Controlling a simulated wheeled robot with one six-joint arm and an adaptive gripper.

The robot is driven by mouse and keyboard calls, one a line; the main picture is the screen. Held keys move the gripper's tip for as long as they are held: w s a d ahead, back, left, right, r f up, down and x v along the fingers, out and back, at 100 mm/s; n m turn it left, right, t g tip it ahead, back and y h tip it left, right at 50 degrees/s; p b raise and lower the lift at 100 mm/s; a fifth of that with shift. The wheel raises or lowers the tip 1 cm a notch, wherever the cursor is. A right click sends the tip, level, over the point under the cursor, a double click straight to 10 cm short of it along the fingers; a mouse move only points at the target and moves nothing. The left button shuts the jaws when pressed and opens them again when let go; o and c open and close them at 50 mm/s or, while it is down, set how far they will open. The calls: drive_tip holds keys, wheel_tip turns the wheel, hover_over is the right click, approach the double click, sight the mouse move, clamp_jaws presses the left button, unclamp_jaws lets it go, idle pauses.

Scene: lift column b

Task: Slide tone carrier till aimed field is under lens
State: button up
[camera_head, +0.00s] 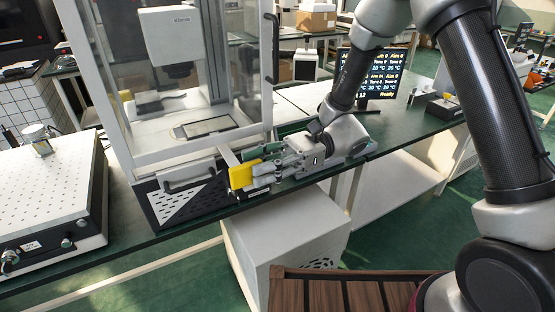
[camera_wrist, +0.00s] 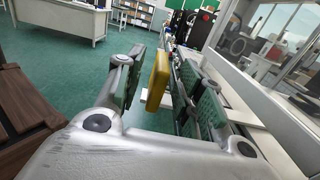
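A glass-sided cabinet holds a white lens head (camera_head: 172,36) with a dark lens (camera_head: 178,70) pointing down. Under and right of the lens, a dark-framed flat plate (camera_head: 204,128), which looks like the tone carrier, lies on the pale stage. A yellow block (camera_head: 243,174) sits at the cabinet's front right corner, by a pale bar (camera_head: 230,156); its link to the plate is not clear. My gripper (camera_head: 268,172) is at the yellow block. In the wrist view the yellow block (camera_wrist: 158,80) stands between the green-padded fingers, near the left one, with a gap to the right one.
A monitor (camera_head: 378,76) with tone and aim readings, ending in "Ready", stands behind my arm. A perforated plate (camera_head: 48,180) is on the bench at left. The cabinet's black front handle (camera_head: 188,182) sticks out near the bench edge. Green floor lies in front.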

sight(247, 184)
drive_tip(key=shift+x, duration=1.55)
clamp_jaws()
